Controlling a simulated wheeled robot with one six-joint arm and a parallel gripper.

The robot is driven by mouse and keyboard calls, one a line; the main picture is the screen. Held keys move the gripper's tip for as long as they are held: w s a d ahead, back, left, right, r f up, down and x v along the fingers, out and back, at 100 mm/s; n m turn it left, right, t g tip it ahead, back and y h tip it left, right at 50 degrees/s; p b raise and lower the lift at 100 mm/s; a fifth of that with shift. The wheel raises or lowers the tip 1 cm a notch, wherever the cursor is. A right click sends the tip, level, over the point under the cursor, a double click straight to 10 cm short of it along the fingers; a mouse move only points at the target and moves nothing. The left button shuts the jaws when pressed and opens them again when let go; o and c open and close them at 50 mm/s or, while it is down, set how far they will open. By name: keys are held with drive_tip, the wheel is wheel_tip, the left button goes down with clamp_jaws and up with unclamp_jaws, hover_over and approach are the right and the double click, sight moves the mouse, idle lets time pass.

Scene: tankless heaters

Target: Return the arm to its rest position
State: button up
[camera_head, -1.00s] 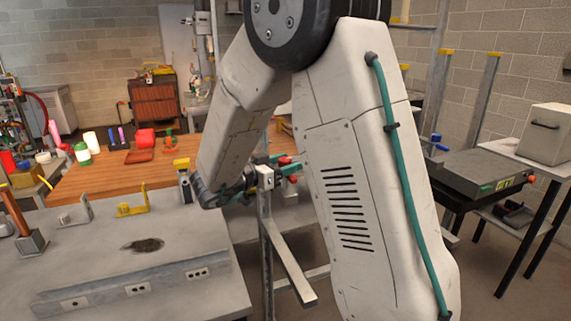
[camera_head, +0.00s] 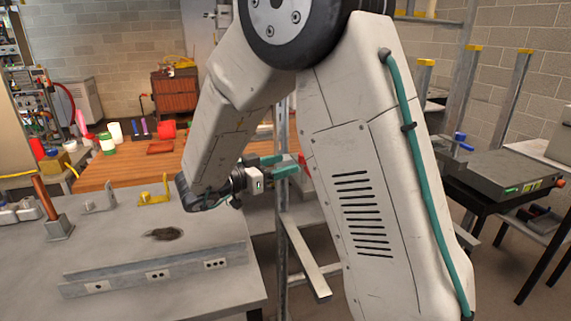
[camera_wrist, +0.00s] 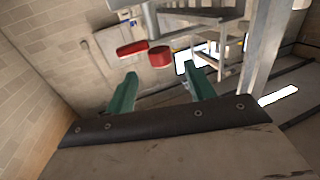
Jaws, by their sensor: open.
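My gripper (camera_head: 287,166) is at the middle of the head view, at the end of my folded white arm. Its two teal fingers point right and are spread apart. In the wrist view, my gripper (camera_wrist: 160,90) shows both teal fingers apart with nothing between them. In that view a red handle (camera_wrist: 132,49) and a red round knob (camera_wrist: 159,57) appear beyond the fingertips. I cannot tell their distance. My arm's large links hide much of the scene's centre in the head view.
A grey workbench (camera_head: 120,236) with a yellow bracket (camera_head: 154,187) stands at left. A wooden table (camera_head: 120,174) with several coloured items is behind. A grey metal post (camera_head: 283,225) stands near my gripper. A dark bench with a flat grey machine (camera_head: 505,172) is at right.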

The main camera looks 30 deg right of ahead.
idle(0.4)
drive_tip(key=w+a+f+n+t+y, duration=0.5)
drive_tip(key=w+a+f+t+y, duration=0.15)
drive_tip(key=w+t+y, duration=0.35)
drive_tip(key=s+a+r+n+g+y, duration=0.1)
drive_tip(key=s+a+n+y, duration=0.3)
drive_tip(key=a, duration=0.3)
drive_tip(key=s+a+n+g+y, duration=0.1)
drive_tip(key=s+a+n+y, duration=0.2)
drive_tip(key=a+n+y, duration=0.3)
drive_tip(key=s+d+r+n+g, duration=0.1)
drive_tip(key=s+d+r+g, duration=0.1)
drive_tip(key=s, duration=0.8)
drive_tip(key=s+d+r+n+g+h, duration=0.1)
drive_tip(key=s+d, duration=0.4)
drive_tip(key=s, duration=0.5)
drive_tip(key=s+d+r+n+g+h, duration=0.1)
drive_tip(key=s+d+r+g, duration=0.2)
drive_tip(key=s, duration=0.7)
drive_tip(key=shift+s+d+g, duration=0.25)
drive_tip(key=shift+g, duration=0.05)
